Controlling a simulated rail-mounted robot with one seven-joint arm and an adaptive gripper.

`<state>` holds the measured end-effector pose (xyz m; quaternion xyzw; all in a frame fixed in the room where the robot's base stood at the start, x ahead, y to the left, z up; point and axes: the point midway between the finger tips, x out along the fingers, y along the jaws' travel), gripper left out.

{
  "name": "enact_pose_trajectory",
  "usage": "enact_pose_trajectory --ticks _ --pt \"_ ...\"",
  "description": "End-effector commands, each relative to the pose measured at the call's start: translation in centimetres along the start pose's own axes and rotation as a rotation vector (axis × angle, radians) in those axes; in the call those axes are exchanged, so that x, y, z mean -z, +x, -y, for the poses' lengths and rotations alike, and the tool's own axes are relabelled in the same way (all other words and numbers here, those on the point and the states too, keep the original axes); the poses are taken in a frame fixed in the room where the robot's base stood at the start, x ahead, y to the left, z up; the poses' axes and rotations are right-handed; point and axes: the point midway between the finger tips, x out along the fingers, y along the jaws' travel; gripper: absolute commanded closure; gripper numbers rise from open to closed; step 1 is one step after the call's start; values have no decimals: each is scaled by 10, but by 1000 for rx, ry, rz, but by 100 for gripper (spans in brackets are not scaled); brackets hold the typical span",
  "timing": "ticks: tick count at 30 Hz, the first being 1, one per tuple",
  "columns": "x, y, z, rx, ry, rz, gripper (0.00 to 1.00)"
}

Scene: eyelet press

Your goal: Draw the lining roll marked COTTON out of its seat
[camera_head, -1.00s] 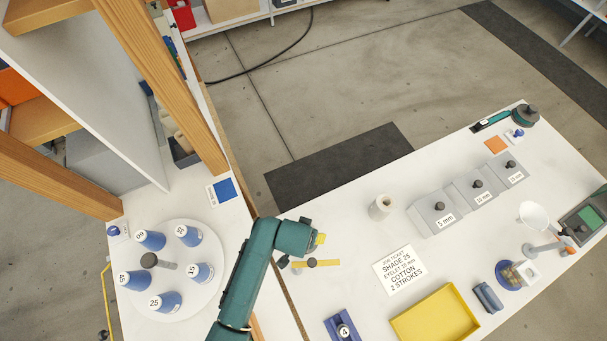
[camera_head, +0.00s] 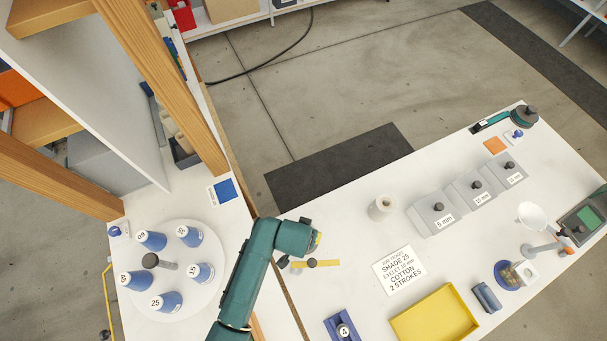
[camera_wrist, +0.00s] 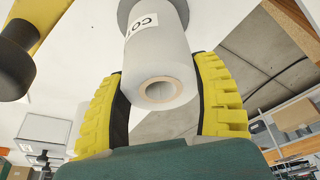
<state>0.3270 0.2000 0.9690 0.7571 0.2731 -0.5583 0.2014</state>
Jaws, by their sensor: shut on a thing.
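In the wrist view a grey-white lining roll (camera_wrist: 160,62) with a label starting "CO" stands between the two yellow, black-padded fingers of my gripper (camera_wrist: 160,100). The fingers are shut on its sides, near its hollow end. The rest of its label is cut off or turned away. The far end of the roll meets a dark grey round part (camera_wrist: 150,8) at the top edge. I cannot tell whether the roll is apart from it. In the head view my gripper (camera_head: 318,243) shows only as a bit of yellow behind my green arm, and the held roll is hidden there.
A yellow arm with a dark cylinder (camera_wrist: 15,60) is close at left in the wrist view. A second pale roll (camera_wrist: 78,125) is partly hidden behind the left finger. In the head view a job ticket (camera_head: 399,270), a yellow tray (camera_head: 435,315) and grey boxes (camera_head: 433,212) stand on the white table.

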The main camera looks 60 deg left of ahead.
Motion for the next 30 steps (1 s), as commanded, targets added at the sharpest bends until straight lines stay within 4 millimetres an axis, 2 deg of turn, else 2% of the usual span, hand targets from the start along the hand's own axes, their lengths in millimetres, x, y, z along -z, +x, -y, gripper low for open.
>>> enact_pose_trajectory --ticks 23,30 --pt "4 -10 0 0 0 -2 72" --pt "7 -20 0 0 0 -2 72"
